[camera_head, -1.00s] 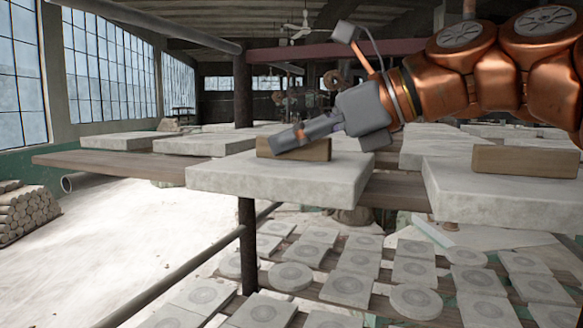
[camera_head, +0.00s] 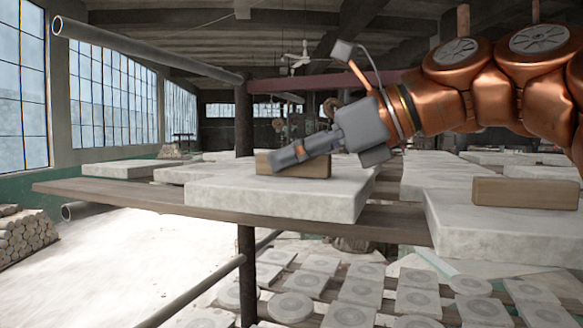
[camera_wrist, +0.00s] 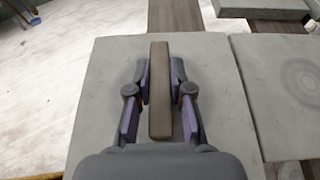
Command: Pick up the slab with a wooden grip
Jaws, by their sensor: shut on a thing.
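A pale grey slab (camera_head: 270,200) has a long wooden grip (camera_head: 318,168) upright on its top. My gripper (camera_head: 288,160) is shut on this grip. The slab hangs level, slightly above the wooden plank (camera_head: 120,196), whose front edge shows below it. The wrist view shows the grip (camera_wrist: 160,100) running lengthwise between the two fingers, with the slab (camera_wrist: 100,80) beneath. The slab's underside is hidden.
A similar slab (camera_head: 500,232) with its own wooden grip (camera_head: 525,193) stands close on the right. More slabs (camera_head: 120,168) lie behind and left. Square and round pieces (camera_head: 350,290) fill a lower level. A dark post (camera_head: 246,262) stands below the plank.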

